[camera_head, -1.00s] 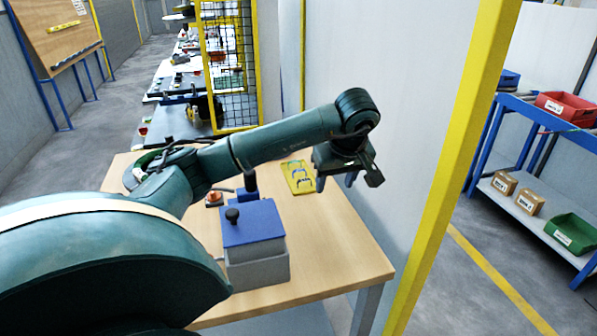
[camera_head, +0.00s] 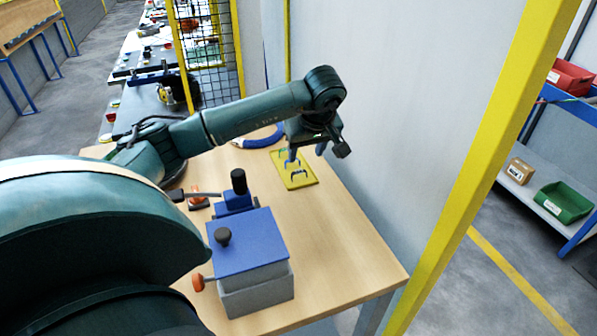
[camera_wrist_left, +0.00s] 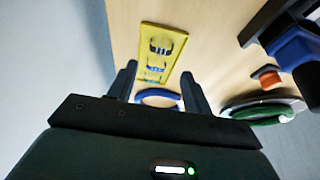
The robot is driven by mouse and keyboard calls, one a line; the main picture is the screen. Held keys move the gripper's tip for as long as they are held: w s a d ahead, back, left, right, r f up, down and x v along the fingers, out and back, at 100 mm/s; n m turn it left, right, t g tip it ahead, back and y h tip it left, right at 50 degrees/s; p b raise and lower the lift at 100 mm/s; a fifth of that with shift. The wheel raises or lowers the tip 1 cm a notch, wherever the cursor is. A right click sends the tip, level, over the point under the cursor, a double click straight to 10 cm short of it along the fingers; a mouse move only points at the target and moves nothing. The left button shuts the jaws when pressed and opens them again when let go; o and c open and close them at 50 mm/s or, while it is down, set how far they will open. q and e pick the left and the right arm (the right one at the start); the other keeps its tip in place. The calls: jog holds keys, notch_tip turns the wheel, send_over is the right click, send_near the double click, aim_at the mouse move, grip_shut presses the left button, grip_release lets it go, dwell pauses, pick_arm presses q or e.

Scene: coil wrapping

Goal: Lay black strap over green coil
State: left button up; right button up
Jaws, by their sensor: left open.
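A yellow holder plate (camera_head: 304,183) lies on the table with several small arched straps. In the left wrist view (camera_wrist_left: 170,31) the arch farthest from my fingers looks dark and may be the black strap (camera_wrist_left: 160,46); a blue and a green one sit nearer. The green coil (camera_wrist_left: 262,112) lies at the right in the left wrist view; in the head view my arm hides it. My left gripper (camera_head: 306,156) is open and empty, pointing down above the far end of the plate. Its fingers (camera_wrist_left: 158,73) show a gap. My right gripper is out of view.
A blue-edged ring (camera_head: 262,138) lies behind the plate, and shows between my fingers in the wrist view. A grey box with a blue lid (camera_head: 248,243) and a blue clamp-like device (camera_head: 235,200) stand nearer. A wall borders the table's right. The table's right front is bare.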

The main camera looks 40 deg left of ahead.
aim_at(299, 171)
pick_arm(q)
jog(key=p+x, duration=0.1)
jog(key=x, duration=0.7)
jog(key=shift+a+f, duration=0.25)
jog(key=shift+c, duration=0.4)
jog(key=c, duration=0.6)
jog(key=shift+c, duration=0.2)
